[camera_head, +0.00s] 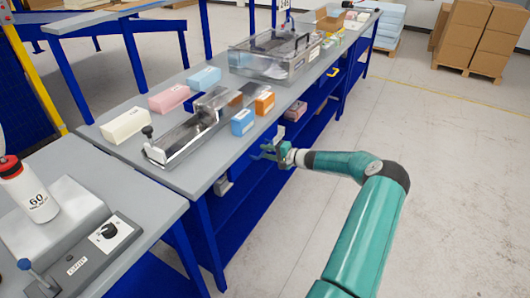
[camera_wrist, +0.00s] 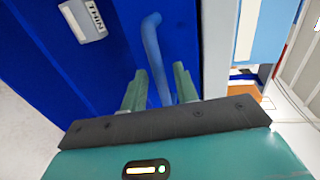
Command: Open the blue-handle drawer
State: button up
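The blue drawer front (camera_wrist: 110,55) fills much of the wrist view, with a white label (camera_wrist: 84,20) at upper left. Its blue bar handle (camera_wrist: 153,50) runs down from the top toward my gripper (camera_wrist: 160,85). The two green fingers are open, one on each side of the handle's lower part, with visible gaps; I cannot tell how deep the handle sits between them. In the head view my gripper (camera_head: 270,150) is at the workbench's front edge, below the top. The drawer and handle cannot be made out clearly there.
The grey bench top (camera_head: 215,160) holds a clear lidded tray (camera_head: 190,132), foam blocks such as a pink one (camera_head: 169,98), and a large clear box (camera_head: 270,57). A nearer table holds a bottle (camera_head: 32,192). The floor (camera_head: 440,170) to the right is clear.

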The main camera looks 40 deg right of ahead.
jog(key=shift+w+a+f, duration=0.15)
jog(key=shift+w+a, duration=0.05)
jog(key=shift+w, duration=0.4)
grip_shut()
jog(key=f+v, duration=0.2)
jog(key=v, duration=0.9)
jog(key=f+v, duration=0.2)
jog(key=v, duration=1)
jog(key=shift+s+d+f, duration=0.3)
jog(key=shift+s+d, duration=0.1)
jog(key=shift+s, duration=0.1)
grip_release()
